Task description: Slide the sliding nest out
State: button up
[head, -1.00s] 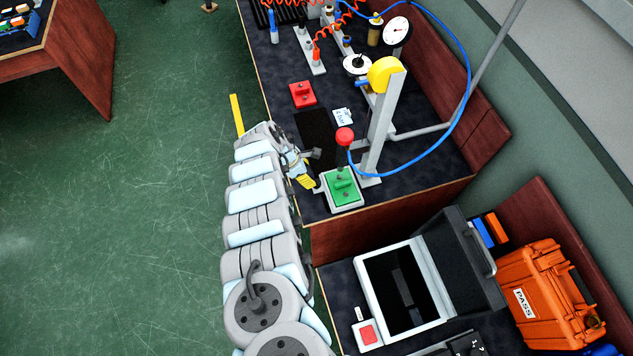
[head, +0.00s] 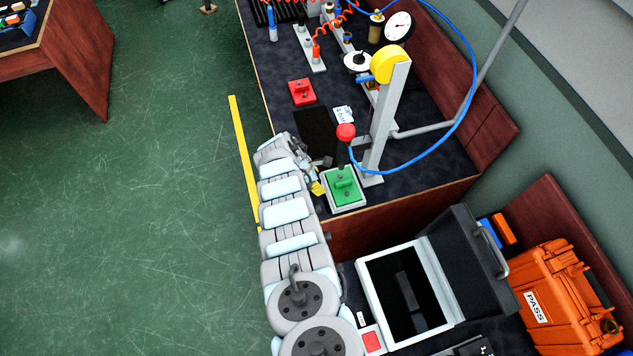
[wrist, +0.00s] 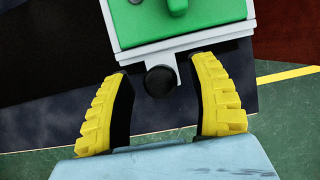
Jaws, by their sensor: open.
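The sliding nest (head: 343,190) is a light grey block with a green top, near the front corner of the bench below the yellow-wheeled press. In the wrist view its green top (wrist: 180,22) fills the upper middle, and a dark round knob (wrist: 160,81) sticks out from its near edge. My gripper (wrist: 160,100) is open, its yellow ribbed fingers standing on either side of the knob and apart from it. In the head view my gripper (head: 317,187) is at the nest's left edge, mostly hidden by my arm. The knob is hidden there.
The press column (head: 385,120) stands just behind the nest, with a red ball handle (head: 346,132) above it. A red block (head: 302,92) and a black mat (head: 316,135) lie farther back. An open case (head: 405,290) lies on the lower bench.

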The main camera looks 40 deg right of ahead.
jog(key=shift+c, duration=0.2)
grip_shut()
jog(key=shift+w+f, duration=0.1)
jog(key=shift+w, duration=0.05)
